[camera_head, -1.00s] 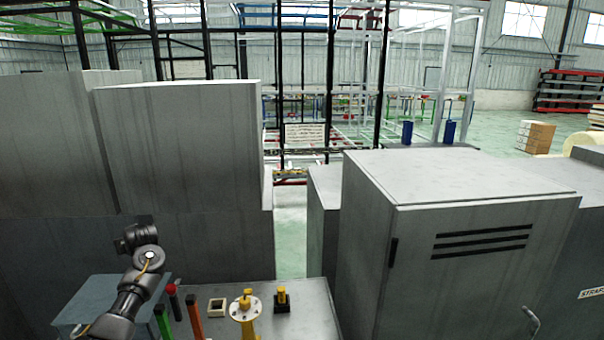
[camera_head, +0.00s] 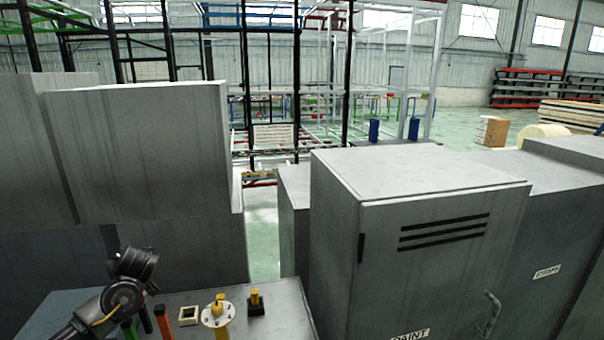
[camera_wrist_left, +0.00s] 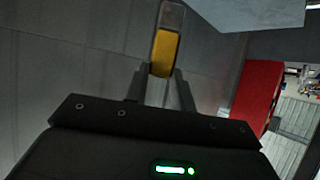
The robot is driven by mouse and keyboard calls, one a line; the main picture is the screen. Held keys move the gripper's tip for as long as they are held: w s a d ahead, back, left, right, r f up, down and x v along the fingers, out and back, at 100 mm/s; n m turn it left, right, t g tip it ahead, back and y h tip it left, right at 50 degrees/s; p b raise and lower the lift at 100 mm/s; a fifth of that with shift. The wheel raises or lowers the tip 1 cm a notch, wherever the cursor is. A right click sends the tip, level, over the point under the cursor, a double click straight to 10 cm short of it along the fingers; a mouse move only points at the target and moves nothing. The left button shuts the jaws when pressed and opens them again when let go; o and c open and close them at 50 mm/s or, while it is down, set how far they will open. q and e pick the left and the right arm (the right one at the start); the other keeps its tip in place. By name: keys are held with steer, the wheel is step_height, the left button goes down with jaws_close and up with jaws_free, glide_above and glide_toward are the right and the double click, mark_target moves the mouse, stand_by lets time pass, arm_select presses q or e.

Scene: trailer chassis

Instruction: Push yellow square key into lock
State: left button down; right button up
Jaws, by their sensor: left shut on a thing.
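In the left wrist view, my left gripper (camera_wrist_left: 159,80) is shut on a yellow block (camera_wrist_left: 164,54) with a grey end piece (camera_wrist_left: 172,14) beyond it. This looks like the key. In the head view, my left arm (camera_head: 133,263) is at the lower left, above the bench; its fingertips and the held piece are hidden there. On the bench stand a pale square frame with a dark opening (camera_head: 189,315), a yellow post with a round numbered plate (camera_head: 216,313), and a yellow piece on a black base (camera_head: 256,298). I cannot tell which is the lock. My right gripper is not in view.
An orange lever (camera_head: 162,322) and a green lever (camera_head: 129,329) stand close to my left arm. The grey bench top (camera_head: 285,315) is clear right of the black base. Grey cabinets (camera_head: 420,240) rise at right and left (camera_head: 150,150). A red surface (camera_wrist_left: 258,95) shows in the wrist view.

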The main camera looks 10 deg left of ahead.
arm_select(q)
steer(key=d+r+m+t+h, duration=0.2)
steer(key=d+r+m, duration=0.15)
steer(key=d, duration=0.55)
steer(key=d+r+m+t+h, duration=0.15)
steer(key=d+r, duration=0.25)
steer(key=d, duration=0.4)
steer(key=s+d+r+m+t+h, duration=0.1)
steer(key=s+d+r+m+h, duration=0.15)
steer(key=s+d, duration=0.4)
steer(key=s+d+r+m+h, duration=0.2)
steer(key=s+d+m+h, duration=0.15)
steer(key=d, duration=0.55)
step_height(320, 180, down, 14)
steer(key=b, duration=1.3)
steer(key=shift+r+n, duration=0.25)
steer(key=shift+n, duration=0.15)
steer(key=shift+w+d, duration=0.1)
